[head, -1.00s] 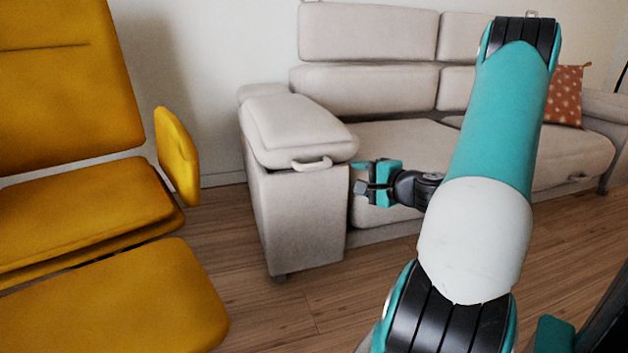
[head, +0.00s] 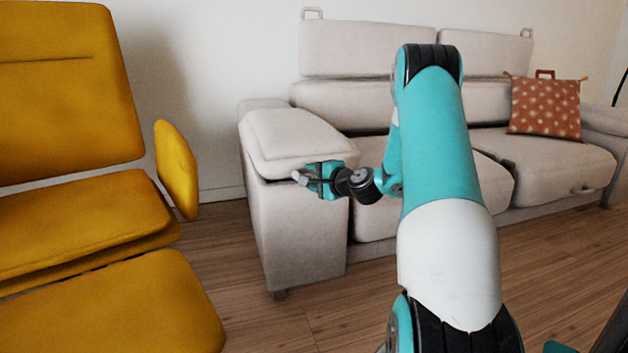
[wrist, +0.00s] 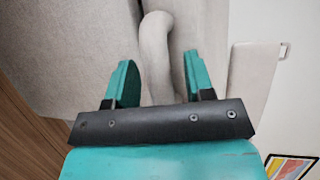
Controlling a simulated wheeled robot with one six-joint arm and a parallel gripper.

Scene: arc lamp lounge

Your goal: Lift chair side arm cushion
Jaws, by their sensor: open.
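The pale grey arm cushion (head: 290,135) lies on top of the sofa's near armrest, left of centre in the head view. A curved handle on its front edge shows between my fingers in the wrist view (wrist: 157,55); in the head view my gripper mostly hides it. My gripper (head: 306,178) is at the cushion's front edge. Its two teal fingers (wrist: 155,82) stand apart, one on each side of the handle, with visible gaps. I cannot tell how deep the handle sits between them.
The grey sofa (head: 300,235) fills the middle and right, with a red dotted pillow (head: 545,107) on its far seat. A yellow chair (head: 75,220) stands at the left, its side pad (head: 176,168) near the sofa. Wooden floor (head: 250,285) lies open between them.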

